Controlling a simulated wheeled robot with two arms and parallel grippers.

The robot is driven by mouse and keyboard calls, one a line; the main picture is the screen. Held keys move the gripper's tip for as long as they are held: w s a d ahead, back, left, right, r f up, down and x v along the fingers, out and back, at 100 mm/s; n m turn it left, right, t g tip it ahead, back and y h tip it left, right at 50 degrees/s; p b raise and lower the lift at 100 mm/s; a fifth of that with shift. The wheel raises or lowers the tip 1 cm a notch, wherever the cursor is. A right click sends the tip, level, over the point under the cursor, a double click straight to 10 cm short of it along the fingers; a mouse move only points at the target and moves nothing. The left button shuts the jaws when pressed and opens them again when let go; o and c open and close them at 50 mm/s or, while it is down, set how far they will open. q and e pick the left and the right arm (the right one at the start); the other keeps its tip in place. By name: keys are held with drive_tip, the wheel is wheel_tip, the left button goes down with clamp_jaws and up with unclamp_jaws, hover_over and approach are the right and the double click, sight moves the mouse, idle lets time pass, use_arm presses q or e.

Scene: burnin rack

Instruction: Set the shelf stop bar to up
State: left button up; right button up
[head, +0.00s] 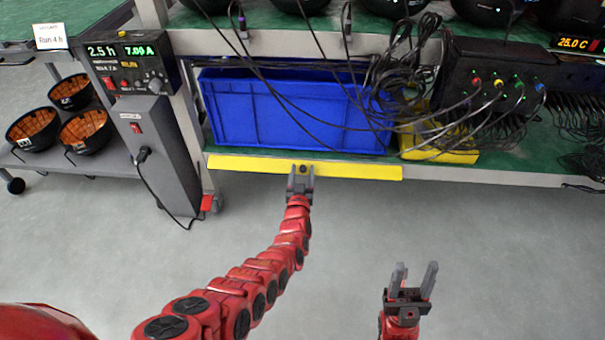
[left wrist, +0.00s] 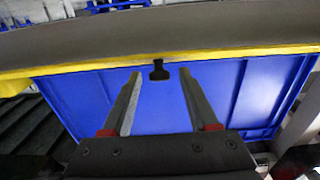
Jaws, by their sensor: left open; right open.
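The shelf stop bar (head: 350,170) is a long yellow strip along the front edge of the lower shelf, below the blue bin, in the head view. In the left wrist view the yellow bar (left wrist: 225,52) runs across the upper part, with a small black knob (left wrist: 159,70) on it. My left gripper (head: 301,172) is at the bar's middle. In the left wrist view its open fingers (left wrist: 160,85) lie on either side of the knob, with space between; I cannot tell whether they touch the bar. My right gripper (head: 413,270) is open and empty, away from the rack over the floor.
A blue bin (head: 290,112) stands on the shelf behind the bar, with black cables hanging before it. A yellow block (head: 440,150) lies right of it. A grey power unit (head: 155,150) stands left. The floor (head: 480,240) in front is clear.

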use_arm(q)
clamp_jaws()
drive_tip(key=shift+r+p, duration=0.1)
drive_tip(key=shift+p, duration=0.2)
idle(0.7)
